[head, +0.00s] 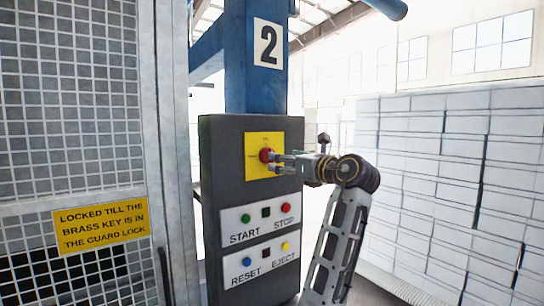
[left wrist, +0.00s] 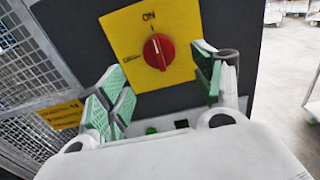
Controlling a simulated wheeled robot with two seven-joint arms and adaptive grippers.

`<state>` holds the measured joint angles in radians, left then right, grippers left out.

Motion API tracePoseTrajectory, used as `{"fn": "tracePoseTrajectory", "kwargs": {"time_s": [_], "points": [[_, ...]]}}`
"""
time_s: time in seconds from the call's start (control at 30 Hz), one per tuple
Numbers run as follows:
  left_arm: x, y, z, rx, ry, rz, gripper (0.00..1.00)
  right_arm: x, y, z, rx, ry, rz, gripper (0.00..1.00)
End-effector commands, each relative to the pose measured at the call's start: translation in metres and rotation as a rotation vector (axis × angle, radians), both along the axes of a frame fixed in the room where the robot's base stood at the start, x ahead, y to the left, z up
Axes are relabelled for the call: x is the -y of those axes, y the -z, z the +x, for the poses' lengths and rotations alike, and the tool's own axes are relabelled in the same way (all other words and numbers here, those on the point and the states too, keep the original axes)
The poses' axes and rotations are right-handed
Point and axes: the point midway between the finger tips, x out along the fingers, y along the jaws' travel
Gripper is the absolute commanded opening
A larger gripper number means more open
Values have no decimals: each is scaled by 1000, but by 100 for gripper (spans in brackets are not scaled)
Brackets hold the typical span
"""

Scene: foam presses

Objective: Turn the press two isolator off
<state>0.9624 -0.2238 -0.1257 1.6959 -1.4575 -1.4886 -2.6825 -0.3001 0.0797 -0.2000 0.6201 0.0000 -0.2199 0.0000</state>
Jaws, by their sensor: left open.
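The press two isolator is a red rotary knob (head: 266,155) on a yellow plate (head: 252,166) high on the dark control box under the sign "2". In the left wrist view the knob (left wrist: 158,51) sits upright, its pale mark toward the ON label above. Small text to its left is too small to read. My left gripper (head: 278,163) is open just in front of the knob. In the left wrist view its green-padded fingers (left wrist: 160,85) stand apart, one either side below the knob, with no clear contact. My right gripper is not in view.
Below the plate are START (head: 245,218) and STOP (head: 286,208) buttons, then RESET (head: 247,262) and EJECT (head: 285,246). A mesh guard (head: 75,110) with a yellow notice (head: 101,226) stands left. A white block wall (head: 450,180) stands right, with open room between.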

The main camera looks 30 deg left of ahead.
Motion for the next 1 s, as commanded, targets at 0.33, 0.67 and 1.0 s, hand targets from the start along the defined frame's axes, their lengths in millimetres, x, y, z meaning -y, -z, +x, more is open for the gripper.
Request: {"fn": "tracePoseTrajectory", "kwargs": {"time_s": [0.33, 0.67, 1.0], "points": [[-43, -2, 17, 0, -3, 0, 67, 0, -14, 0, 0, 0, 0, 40], [-65, -1, 27, -1, -1, 0, 67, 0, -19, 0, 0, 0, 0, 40], [-66, 0, 27, 0, -1, 0, 66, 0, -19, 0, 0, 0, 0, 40]]}}
